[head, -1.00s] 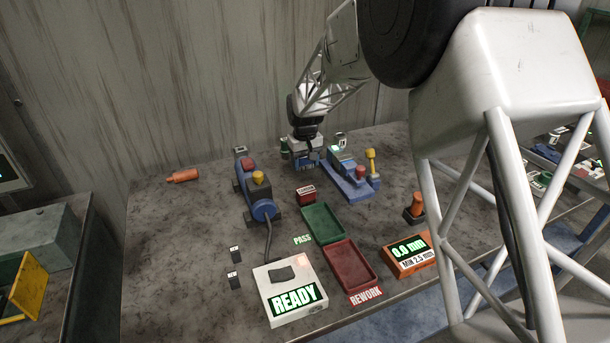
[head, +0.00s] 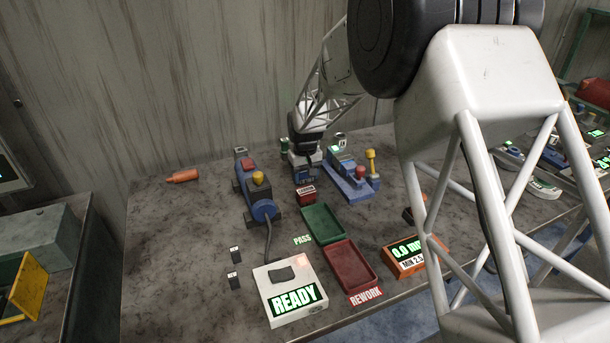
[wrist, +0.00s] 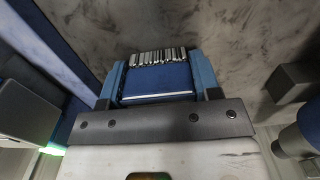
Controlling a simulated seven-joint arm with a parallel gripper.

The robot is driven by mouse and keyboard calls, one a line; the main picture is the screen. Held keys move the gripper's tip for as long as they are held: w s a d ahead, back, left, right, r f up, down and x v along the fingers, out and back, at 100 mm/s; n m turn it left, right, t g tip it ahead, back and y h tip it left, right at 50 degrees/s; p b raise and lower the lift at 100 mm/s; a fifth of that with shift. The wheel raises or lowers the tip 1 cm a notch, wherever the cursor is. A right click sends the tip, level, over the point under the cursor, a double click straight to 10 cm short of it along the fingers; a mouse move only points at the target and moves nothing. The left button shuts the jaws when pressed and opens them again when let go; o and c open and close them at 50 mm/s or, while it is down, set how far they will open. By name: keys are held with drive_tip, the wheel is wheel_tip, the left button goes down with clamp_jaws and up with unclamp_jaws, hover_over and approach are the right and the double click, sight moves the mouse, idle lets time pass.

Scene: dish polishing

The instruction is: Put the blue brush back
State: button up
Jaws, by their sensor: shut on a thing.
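The blue brush shows in the wrist view as a blue block (wrist: 158,85) with pale bristles along its far edge. My gripper (wrist: 160,80) is shut on it, with a light blue finger on each side. In the head view my gripper (head: 306,178) is at the back of the table, between the blue and grey machine (head: 256,192) and the blue base with a red knob and a yellow lever (head: 352,182). The brush is small and mostly hidden by my gripper there. Whether it touches the table I cannot tell.
A small red box (head: 306,194) stands just in front of my gripper. A green tray (head: 322,228) and a red tray (head: 350,262) lie nearer the front. An orange bottle (head: 183,176) lies at the far left. The left part of the table is mostly clear.

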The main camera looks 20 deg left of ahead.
drive_tip(key=shift+f, duration=0.35)
drive_tip(key=shift+s+f, duration=0.1)
drive_tip(key=shift+f, duration=0.4)
drive_tip(key=o, duration=1.1)
drive_tip(key=shift+d+f, duration=0.1)
drive_tip(key=shift+f, duration=0.1)
drive_tip(key=shift+c, duration=0.2)
drive_tip(key=shift+s+r, duration=0.1)
drive_tip(key=shift+r, duration=0.35)
drive_tip(key=r, duration=1.3)
drive_tip(key=shift+w+r, duration=0.15)
drive_tip(key=shift+w, duration=0.1)
